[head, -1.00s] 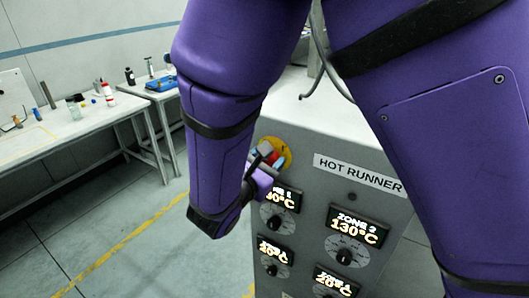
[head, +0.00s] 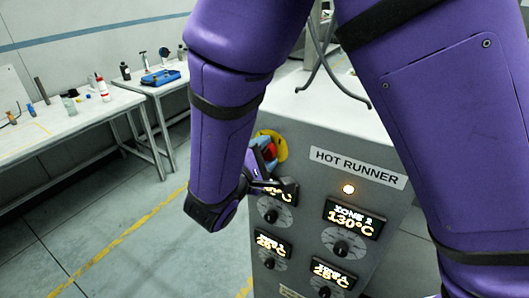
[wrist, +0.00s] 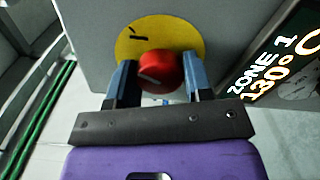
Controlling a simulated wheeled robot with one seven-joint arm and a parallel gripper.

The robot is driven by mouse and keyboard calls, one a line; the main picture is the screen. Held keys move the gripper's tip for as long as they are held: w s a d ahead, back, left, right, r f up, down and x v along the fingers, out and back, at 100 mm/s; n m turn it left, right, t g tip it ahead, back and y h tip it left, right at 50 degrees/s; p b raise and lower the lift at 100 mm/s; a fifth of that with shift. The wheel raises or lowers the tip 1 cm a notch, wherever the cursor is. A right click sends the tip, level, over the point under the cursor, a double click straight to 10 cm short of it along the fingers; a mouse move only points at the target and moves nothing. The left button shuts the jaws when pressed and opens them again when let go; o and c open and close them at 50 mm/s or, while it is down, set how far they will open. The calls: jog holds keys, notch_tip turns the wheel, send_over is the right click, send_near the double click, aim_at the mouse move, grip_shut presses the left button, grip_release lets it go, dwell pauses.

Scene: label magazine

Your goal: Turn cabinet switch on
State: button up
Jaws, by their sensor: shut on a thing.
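The grey cabinet (head: 307,190) carries a red rotary switch (wrist: 157,70) on a round yellow plate (wrist: 190,37). In the head view the red switch (head: 270,152) shows beside my purple wrist, partly covered. My gripper (wrist: 157,78) is shut on the red switch, with one blue-grey finger on each side of it. In the head view my gripper (head: 262,160) is at the cabinet's upper left, largely hidden by my arm. A lamp (head: 348,189) under the HOT RUNNER label (head: 357,167) glows warm white.
Lit zone displays, such as the Zone 2 display (head: 353,219), and black knobs (head: 341,248) sit just right of and below the switch. Benches (head: 75,125) with bottles stand at the left; the floor between is clear.

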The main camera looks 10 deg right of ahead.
jog(key=shift+m, duration=1.9)
jog(key=o, duration=0.9)
jog(key=shift+s+a, duration=0.1)
jog(key=v, duration=1)
jog(key=shift+s+a, duration=0.2)
jog(key=shift+s, duration=0.05)
